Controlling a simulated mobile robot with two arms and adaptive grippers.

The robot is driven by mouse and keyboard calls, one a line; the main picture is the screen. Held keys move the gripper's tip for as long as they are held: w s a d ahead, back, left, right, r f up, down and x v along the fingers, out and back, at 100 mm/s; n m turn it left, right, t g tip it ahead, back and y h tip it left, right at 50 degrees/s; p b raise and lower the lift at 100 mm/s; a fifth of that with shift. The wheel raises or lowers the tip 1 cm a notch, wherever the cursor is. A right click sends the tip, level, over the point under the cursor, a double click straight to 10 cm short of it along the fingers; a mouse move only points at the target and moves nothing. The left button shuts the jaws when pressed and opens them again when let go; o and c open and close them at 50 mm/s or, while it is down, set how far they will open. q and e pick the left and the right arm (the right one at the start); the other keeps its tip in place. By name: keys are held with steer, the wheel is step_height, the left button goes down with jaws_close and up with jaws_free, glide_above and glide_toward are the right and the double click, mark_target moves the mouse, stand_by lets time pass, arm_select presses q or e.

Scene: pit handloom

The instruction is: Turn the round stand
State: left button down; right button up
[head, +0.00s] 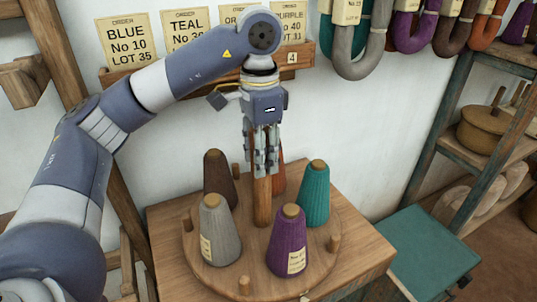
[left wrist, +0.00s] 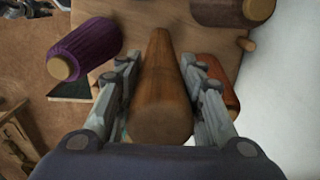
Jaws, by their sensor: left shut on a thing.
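The round wooden stand (head: 263,262) sits on a wooden table, with a brown wooden post (head: 262,203) upright at its middle. Yarn cones stand around the post: grey (head: 218,232), purple (head: 287,245), teal (head: 314,195), dark brown (head: 219,177) and an orange-brown one (head: 279,172) partly hidden behind my gripper. My left gripper (head: 262,172) points down and is shut on the top of the post. In the left wrist view the post (left wrist: 161,105) lies between the two fingers. My right gripper is not in view.
Short bare pegs, one at the front (head: 244,285), stand on the stand's rim. The wooden table (head: 170,245) carries it. Order cards (head: 128,40) and hanging yarn hanks (head: 352,45) are on the wall. A teal-topped seat (head: 425,250) and a shelf with a round box (head: 490,130) stand at right.

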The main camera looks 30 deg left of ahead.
arm_select(q)
steer(key=shift+w+r, duration=0.1)
steer(key=shift+r, duration=0.15)
steer(key=c, duration=1.1)
jaws_free()
steer(key=shift+f, duration=0.15)
steer(key=shift+r, duration=3.75)
